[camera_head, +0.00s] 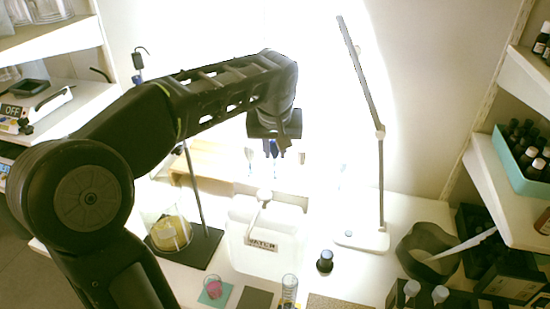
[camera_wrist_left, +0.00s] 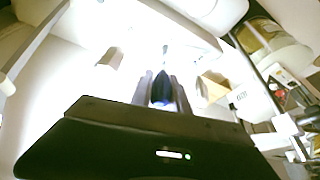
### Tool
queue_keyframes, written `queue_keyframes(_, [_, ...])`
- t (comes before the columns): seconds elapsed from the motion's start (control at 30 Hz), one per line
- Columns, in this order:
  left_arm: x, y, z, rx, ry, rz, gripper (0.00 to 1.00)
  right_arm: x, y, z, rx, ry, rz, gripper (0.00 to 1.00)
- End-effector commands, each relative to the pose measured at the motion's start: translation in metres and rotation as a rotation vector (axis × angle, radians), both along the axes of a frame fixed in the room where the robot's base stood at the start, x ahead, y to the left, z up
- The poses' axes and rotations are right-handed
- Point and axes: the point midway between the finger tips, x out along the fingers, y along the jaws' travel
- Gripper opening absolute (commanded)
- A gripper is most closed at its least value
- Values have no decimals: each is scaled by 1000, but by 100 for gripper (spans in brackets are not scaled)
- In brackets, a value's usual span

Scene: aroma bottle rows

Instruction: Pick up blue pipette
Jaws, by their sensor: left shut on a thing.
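The blue pipette (camera_head: 273,149) hangs upright from my left gripper (camera_head: 276,146), its blue bulb between the fingers. In the left wrist view the blue bulb (camera_wrist_left: 161,88) sits between the two fingers of the left gripper (camera_wrist_left: 162,92), which are shut on it. The gripper is raised in front of the bright back wall, above the white water container. The pipette's thin lower part is hard to make out against the glare. My right gripper is not in view.
The white container labelled WATER (camera_head: 262,244) stands below the gripper. A lamp (camera_head: 361,238) stands to its right, near a small dark bottle (camera_head: 325,262). Shelves flank both sides.

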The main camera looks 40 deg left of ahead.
Motion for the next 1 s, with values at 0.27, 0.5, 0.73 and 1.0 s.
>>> queue_keyframes(0.27, [1, 0, 55, -1, -4, 0, 11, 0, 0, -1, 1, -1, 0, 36])
queue_keyframes(0.5, [0, 0, 76, -1, 0, 0, 11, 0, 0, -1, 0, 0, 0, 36])
queue_keyframes(0.73, [0, 0, 76, -1, 1, 0, 11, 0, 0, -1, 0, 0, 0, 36])
queue_keyframes(1.0, [0, 0, 76, -1, 1, 0, 11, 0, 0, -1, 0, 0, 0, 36])
